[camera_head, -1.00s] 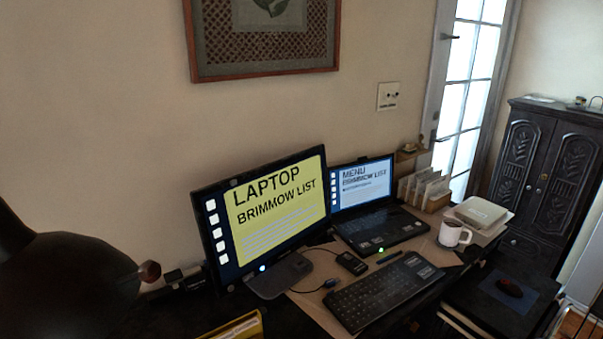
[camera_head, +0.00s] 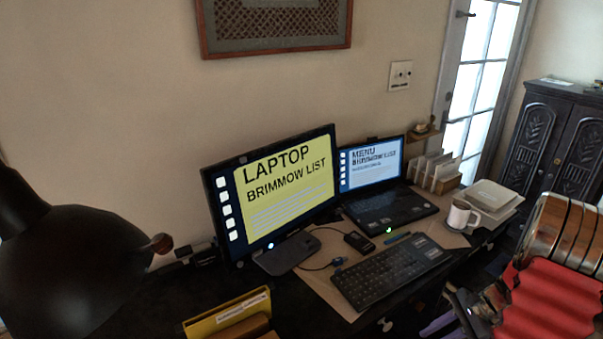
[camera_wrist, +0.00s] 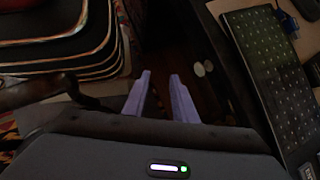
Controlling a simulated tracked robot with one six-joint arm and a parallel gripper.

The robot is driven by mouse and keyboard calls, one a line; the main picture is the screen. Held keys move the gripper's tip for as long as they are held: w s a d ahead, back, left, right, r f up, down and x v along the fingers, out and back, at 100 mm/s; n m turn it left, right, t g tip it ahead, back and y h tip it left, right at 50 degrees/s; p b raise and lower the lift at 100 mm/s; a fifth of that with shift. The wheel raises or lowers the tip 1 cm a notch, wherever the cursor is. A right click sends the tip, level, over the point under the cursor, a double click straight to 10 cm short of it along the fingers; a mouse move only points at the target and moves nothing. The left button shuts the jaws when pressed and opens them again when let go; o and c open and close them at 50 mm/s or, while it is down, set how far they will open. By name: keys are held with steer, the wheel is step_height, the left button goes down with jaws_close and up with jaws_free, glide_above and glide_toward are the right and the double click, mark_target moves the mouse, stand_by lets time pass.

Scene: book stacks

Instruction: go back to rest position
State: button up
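My gripper (camera_wrist: 160,75) shows in the wrist view with its two pale purple fingers apart. Nothing is between them. It hangs beside the desk edge, left of the black keyboard (camera_wrist: 272,75) in that view. In the head view, only a little purple of my gripper (camera_head: 440,326) shows at the bottom edge, below and right of the keyboard (camera_head: 388,272). A red ribbed and shiny metal shape fills the lower right there; I cannot tell for sure whether it is part of my arm.
A monitor (camera_head: 288,185), a laptop (camera_head: 385,205) and a white mug (camera_head: 459,217) stand on the desk. A black lamp (camera_head: 75,265) and a yellow folder (camera_head: 225,314) are at the left. A stack with rounded, shiny edges (camera_wrist: 62,50) is close left of my fingers.

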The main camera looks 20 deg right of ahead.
steer(key=s+a+r+n+t+h, duration=0.1)
steer(key=s+a+r+n+h, duration=0.1)
steer(key=a+r+n, duration=0.8)
steer(key=s+a+r+n+t+h, duration=0.2)
steer(key=a+r+n+h, duration=0.3)
steer(key=a+r+n, duration=0.5)
steer(key=s+a+r, duration=0.1)
steer(key=a+r, duration=0.7)
steer(key=a, duration=0.4)
steer(key=shift+a+r+n, duration=0.3)
steer(key=shift+r, duration=0.1)
